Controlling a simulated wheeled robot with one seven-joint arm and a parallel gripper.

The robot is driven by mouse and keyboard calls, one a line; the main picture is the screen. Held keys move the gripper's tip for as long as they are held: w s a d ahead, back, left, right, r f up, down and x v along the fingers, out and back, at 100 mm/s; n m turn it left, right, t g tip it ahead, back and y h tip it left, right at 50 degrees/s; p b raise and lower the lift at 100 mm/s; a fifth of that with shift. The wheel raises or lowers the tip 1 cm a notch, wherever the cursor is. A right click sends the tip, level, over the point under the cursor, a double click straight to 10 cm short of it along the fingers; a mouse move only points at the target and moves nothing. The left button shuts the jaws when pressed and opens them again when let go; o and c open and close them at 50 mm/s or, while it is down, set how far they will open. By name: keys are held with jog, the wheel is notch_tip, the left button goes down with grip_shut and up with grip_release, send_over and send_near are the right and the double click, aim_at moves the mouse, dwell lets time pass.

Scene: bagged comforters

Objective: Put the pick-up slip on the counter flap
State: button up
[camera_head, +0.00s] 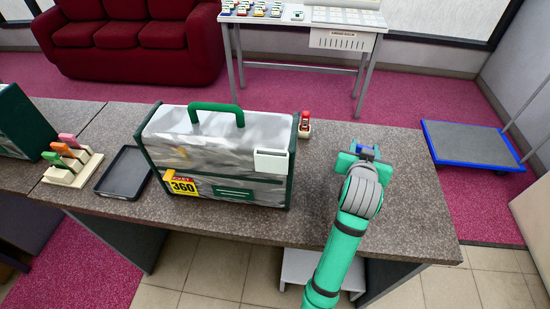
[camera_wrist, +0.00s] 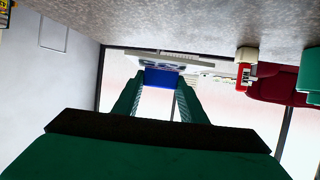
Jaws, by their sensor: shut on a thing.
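My gripper (camera_head: 366,153) is above the right part of the speckled counter (camera_head: 405,165). Its green fingers are shut on a small blue piece (camera_wrist: 160,78), seen between the fingertips in the wrist view. I cannot tell whether this piece is the pick-up slip. A white rectangle (camera_head: 272,163) is on the side of the bagged comforter (camera_head: 220,140), left of my gripper and apart from it. No part of the counter is clearly recognisable as the flap.
A red stamp-like item (camera_head: 305,122) stands right of the bag. A dark tray (camera_head: 125,172) and a cream holder with coloured pieces (camera_head: 70,170) are at left. A blue-edged trolley (camera_head: 470,145) stands beyond the right end. The counter around my gripper is bare.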

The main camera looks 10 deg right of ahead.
aim_at(322, 169)
jog(key=w+a+r+n+t+y, duration=0.1)
jog(key=w+a+r+n+y, duration=0.15)
jog(key=a, duration=0.75)
jog(key=shift+w+f, duration=0.15)
jog(key=shift+f, duration=2.55)
jog(key=shift+w+f, duration=0.15)
jog(key=shift+f, duration=2.55)
jog(key=o, duration=0.6)
jog(key=shift+f, duration=0.15)
jog(key=o, duration=0.4)
